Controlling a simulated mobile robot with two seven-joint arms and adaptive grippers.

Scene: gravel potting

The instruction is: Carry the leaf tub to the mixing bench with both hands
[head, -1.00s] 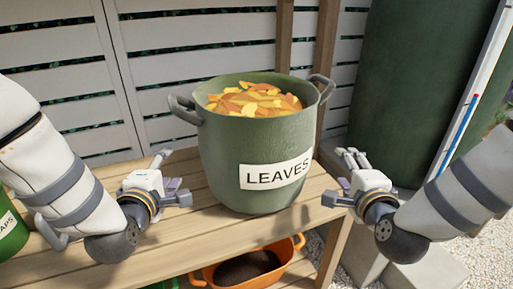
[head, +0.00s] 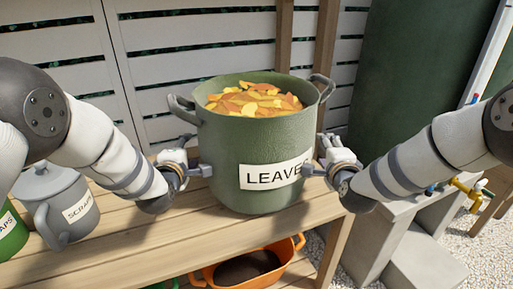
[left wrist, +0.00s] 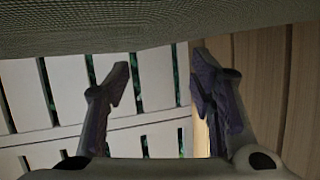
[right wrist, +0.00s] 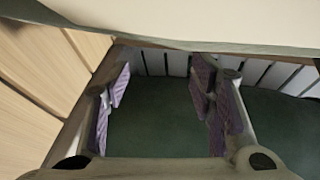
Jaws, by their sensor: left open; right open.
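The leaf tub (head: 225,150) is a green pot labelled LEAVES, full of yellow and orange leaves (head: 253,99). It stands upright on the wooden bench, with a grey handle on each side of its rim. My left gripper (head: 196,156) is open beside the tub's left wall, below the left handle (head: 183,108). My right gripper (head: 318,158) is open beside the right wall, below the right handle (head: 323,88), partly covering the label's edge. Both wrist views show spread, empty fingers, in the left wrist view (left wrist: 160,95) and the right wrist view (right wrist: 160,95), with the tub's wall across the top.
A grey lidded can labelled SCRAPS (head: 58,195) and a green container (head: 10,232) stand left on the wooden bench (head: 150,240). An orange tub (head: 283,258) with dark contents sits below. A slatted fence (head: 170,50) stands behind. Grey blocks (head: 385,235) and a brass tap (head: 470,187) are at right.

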